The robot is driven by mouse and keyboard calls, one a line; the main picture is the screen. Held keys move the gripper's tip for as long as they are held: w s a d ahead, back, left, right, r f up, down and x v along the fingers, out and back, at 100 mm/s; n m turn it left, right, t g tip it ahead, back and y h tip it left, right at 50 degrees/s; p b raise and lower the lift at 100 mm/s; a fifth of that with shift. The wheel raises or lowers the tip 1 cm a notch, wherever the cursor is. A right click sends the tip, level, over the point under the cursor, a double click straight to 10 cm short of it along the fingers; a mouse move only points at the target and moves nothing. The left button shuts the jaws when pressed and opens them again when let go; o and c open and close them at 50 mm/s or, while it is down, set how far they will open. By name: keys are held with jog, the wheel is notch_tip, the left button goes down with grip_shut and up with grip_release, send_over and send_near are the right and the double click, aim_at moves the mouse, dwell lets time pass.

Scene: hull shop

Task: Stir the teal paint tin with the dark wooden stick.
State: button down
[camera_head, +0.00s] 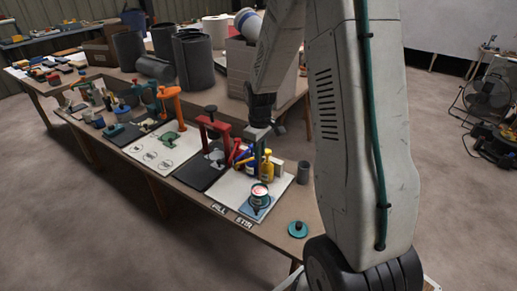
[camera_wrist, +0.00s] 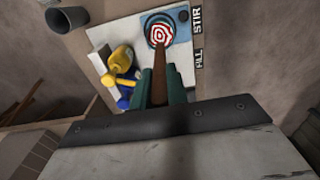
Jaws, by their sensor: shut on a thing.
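My gripper (camera_head: 258,150) is shut on the dark wooden stick (camera_wrist: 158,75), which stands out between its two dark teal fingers. The paint tin (camera_head: 259,195) stands upright on a blue mat (camera_wrist: 181,32) at the STIR label. Its open top shows red and white swirled rings in the wrist view (camera_wrist: 160,33). The stick's far end overlaps the near edge of these rings in the wrist view. I cannot tell whether its tip is in the paint or above it. In the head view the gripper is above the tin and the stick is hard to make out.
A yellow bottle (camera_head: 267,168) and blue and yellow items (camera_wrist: 126,88) stand close by the tin on the white board. A dark grey cup (camera_head: 303,172) is to the right. A round teal item (camera_head: 298,229) lies at the bench's front corner. A red clamp-like stand (camera_head: 213,130) is left.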

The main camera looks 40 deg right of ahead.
aim_at(260, 175)
jog(key=shift+f, duration=5.3)
jog(key=shift+s, duration=0.15)
